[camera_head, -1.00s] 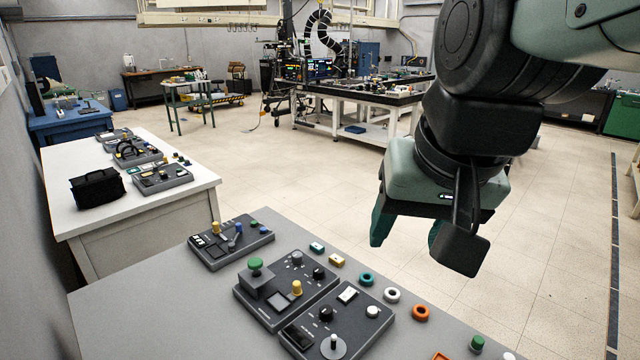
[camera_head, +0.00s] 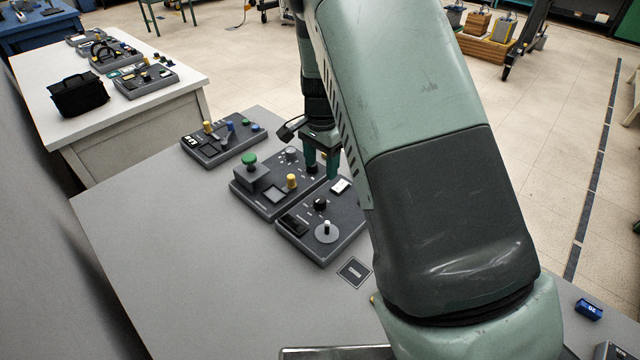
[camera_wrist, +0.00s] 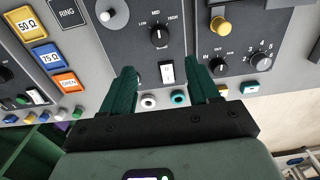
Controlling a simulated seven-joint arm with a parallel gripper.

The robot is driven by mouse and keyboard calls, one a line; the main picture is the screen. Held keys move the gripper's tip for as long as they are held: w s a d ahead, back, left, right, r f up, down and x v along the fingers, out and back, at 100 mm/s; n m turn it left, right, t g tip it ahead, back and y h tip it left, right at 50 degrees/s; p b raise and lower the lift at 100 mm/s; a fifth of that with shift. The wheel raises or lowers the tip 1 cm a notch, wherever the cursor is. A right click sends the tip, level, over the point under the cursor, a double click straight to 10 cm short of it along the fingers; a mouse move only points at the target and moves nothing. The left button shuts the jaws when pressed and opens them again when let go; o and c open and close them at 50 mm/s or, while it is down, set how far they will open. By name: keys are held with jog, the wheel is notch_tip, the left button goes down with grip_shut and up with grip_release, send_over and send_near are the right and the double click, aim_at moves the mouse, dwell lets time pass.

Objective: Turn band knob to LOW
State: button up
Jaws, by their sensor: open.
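The band knob (camera_wrist: 159,36) is a black dial marked LOW, MID and HIGH on a dark grey panel (camera_wrist: 138,58). In the head view the band knob (camera_head: 320,203) sits on the panel nearest the front. In the head view my gripper (camera_head: 322,174) points down over the far end of the panels.
A neighbouring panel carries a yellow knob (camera_wrist: 220,25), an IN/OUT knob (camera_wrist: 220,66) and a numbered dial (camera_wrist: 261,62). A green mushroom button (camera_head: 249,160) stands up there. The table's front left is clear.

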aim_at(320, 198)
notch_tip(320, 198, down, 11)
jog(key=shift+f, duration=0.2)
dwell(0.3)
jog(key=c, duration=1)
jog(key=shift+c, duration=0.2)
jog(key=shift+n, duration=0.4)
jog(key=n, duration=0.3)
jog(key=shift+w+a, duration=0.1)
jog(key=shift+n, duration=2)
